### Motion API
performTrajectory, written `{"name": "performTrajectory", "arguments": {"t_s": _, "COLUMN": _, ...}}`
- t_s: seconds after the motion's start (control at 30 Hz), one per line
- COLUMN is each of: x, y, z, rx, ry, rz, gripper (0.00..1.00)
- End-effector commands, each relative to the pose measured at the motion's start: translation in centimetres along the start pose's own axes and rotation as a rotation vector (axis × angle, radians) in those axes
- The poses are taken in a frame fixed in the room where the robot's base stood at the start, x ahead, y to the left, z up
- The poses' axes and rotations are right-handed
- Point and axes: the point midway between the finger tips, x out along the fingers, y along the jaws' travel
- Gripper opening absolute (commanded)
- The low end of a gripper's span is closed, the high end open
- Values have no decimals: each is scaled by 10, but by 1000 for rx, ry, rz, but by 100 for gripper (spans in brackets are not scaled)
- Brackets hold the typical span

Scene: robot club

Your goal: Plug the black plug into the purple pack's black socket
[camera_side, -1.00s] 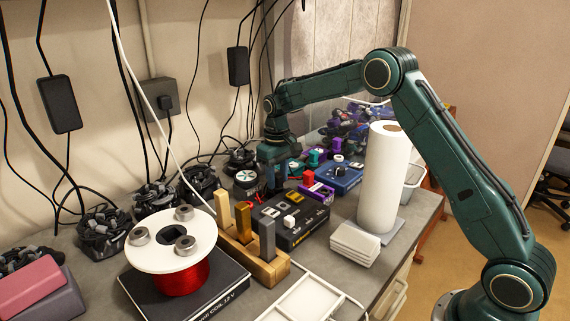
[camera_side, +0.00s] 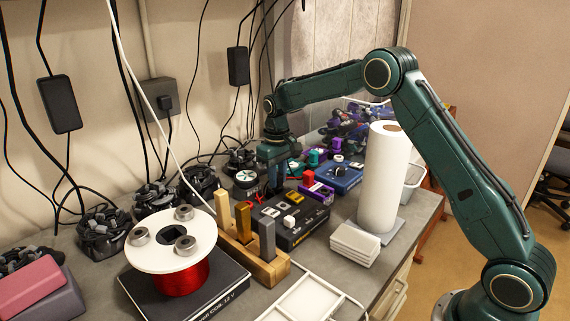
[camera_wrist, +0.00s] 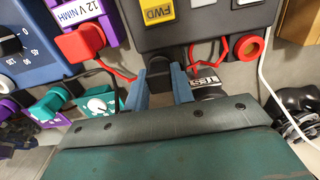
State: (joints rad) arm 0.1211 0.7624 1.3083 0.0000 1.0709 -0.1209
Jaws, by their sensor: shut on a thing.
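My gripper (camera_wrist: 160,88) points down at the workbench, and its two blue-grey fingers are shut on the black plug (camera_wrist: 159,70). The plug is beside the edge of the black control box, and the wrist view does not show whether they touch. In the side view my gripper (camera_side: 277,184) is behind the black box, and the plug cannot be made out. The purple pack (camera_wrist: 107,14), marked 12 V NiMH, lies left of the plug in the wrist view. A red plug (camera_wrist: 79,44) sits at its end. The pack also shows in the side view (camera_side: 317,191). I cannot make out its black socket.
The black control box (camera_wrist: 205,32) has a yellow FWD button and a red ring jack (camera_wrist: 248,45). Red wires run near my fingers. A blue dial box (camera_wrist: 25,45) and teal modules (camera_wrist: 98,103) are close by. A white roll (camera_side: 383,180) stands to the right.

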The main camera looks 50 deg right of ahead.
Motion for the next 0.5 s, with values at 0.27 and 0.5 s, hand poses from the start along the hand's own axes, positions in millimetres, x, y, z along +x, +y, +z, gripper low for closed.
{"name": "performTrajectory", "arguments": {"t_s": 0.27, "x": -1, "y": 0, "z": 0, "rx": 0, "ry": 0, "rz": 0, "gripper": 2}}
{"name": "performTrajectory", "arguments": {"t_s": 0.5, "x": -4, "y": 0, "z": 0, "rx": 0, "ry": 1, "rz": 0, "gripper": 2}}
